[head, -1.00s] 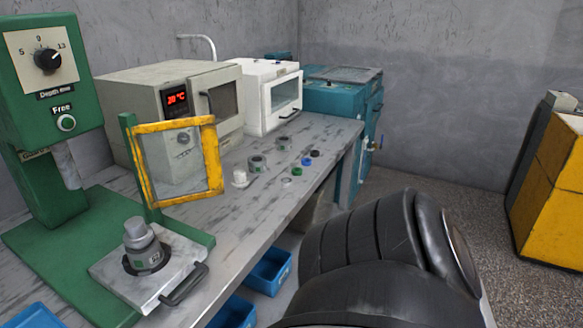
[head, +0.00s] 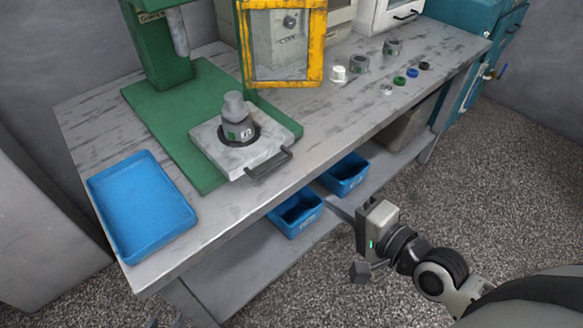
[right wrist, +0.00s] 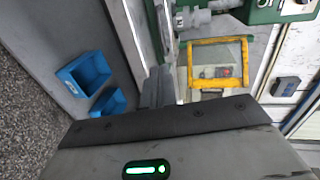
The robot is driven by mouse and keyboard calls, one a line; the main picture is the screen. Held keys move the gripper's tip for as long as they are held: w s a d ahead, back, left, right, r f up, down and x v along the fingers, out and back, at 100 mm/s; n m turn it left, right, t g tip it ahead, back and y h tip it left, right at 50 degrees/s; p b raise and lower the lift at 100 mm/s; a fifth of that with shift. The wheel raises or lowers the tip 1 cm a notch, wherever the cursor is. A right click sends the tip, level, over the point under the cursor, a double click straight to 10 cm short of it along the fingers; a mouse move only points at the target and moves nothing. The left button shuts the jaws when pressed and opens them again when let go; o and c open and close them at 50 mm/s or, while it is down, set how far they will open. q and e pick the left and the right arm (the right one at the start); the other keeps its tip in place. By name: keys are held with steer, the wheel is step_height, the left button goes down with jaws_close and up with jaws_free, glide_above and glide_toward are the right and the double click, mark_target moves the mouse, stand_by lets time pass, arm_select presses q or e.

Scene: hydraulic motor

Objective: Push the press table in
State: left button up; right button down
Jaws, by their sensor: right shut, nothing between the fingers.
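The press table (head: 213,151), a pale metal slide plate with a dark handle (head: 268,163), sits on the green press base (head: 155,105). Its handle side sticks out past the base toward the bench's front edge. A grey motor part (head: 238,118) stands upright on it in a dark ring. The plate is out in front of the press column (head: 165,60). My right gripper (head: 369,204) is in front of the bench, to the right of the handle and apart from it. It is shut and empty; its fingers also show in the right wrist view (right wrist: 156,86). I cannot make out my left gripper.
A yellow-framed guard (head: 319,45) stands beside the press. A blue tray (head: 140,205) lies on the bench's left end. Blue bins (head: 296,213) sit on the lower shelf. Small rings and parts (head: 399,81) lie at the bench's right. The floor in front is clear.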

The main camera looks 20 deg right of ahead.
mark_target(280, 165)
steer(key=x, duration=1.4)
steer(key=shift+r+p, duration=0.25)
steer(key=shift+p, duration=0.1)
